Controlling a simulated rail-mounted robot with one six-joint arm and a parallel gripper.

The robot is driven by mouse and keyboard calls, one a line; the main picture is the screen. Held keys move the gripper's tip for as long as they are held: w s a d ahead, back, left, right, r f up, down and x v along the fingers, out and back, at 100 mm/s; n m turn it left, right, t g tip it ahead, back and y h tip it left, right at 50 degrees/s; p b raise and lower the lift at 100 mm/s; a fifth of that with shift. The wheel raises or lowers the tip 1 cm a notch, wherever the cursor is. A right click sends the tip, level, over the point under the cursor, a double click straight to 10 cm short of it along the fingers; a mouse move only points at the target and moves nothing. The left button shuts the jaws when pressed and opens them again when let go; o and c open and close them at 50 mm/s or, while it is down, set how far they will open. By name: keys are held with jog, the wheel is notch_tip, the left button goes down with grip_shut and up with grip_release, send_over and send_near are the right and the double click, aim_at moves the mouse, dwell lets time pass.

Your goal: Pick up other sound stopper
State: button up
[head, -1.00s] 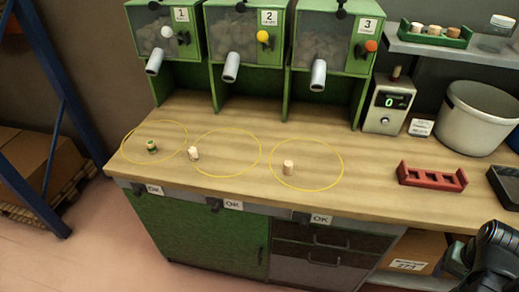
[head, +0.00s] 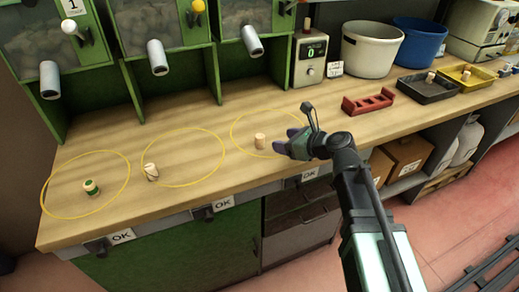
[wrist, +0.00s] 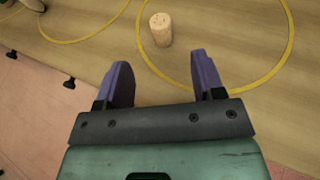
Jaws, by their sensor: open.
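A plain pale cork stopper (head: 260,141) stands upright inside the right yellow circle. It also shows in the wrist view (wrist: 161,29), ahead of my fingers and apart from them. My gripper (head: 289,141) is open and empty, just right of that stopper in the head view; its two purple fingers (wrist: 161,72) are spread apart. A second pale stopper (head: 151,172) with a dark line on it is at the left edge of the middle circle. A stopper with a green band (head: 91,187) is in the left circle.
A red slotted rack (head: 368,101) lies to the right on the bench. Behind it are a scale-like device (head: 310,68) reading 0 and a white bucket (head: 369,49). A black tray (head: 426,89) and a yellow tray (head: 468,78) each hold a stopper. Bench around the plain stopper is clear.

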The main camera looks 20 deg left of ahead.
aim_at(261, 136)
jog(key=b+x, duration=0.4)
jog(key=x, duration=0.7)
jog(key=shift+r, duration=0.25)
jog(key=c, duration=1)
jog(key=shift+d, duration=0.1)
notch_tip(261, 136, up, 20)
jog(key=p, duration=2)
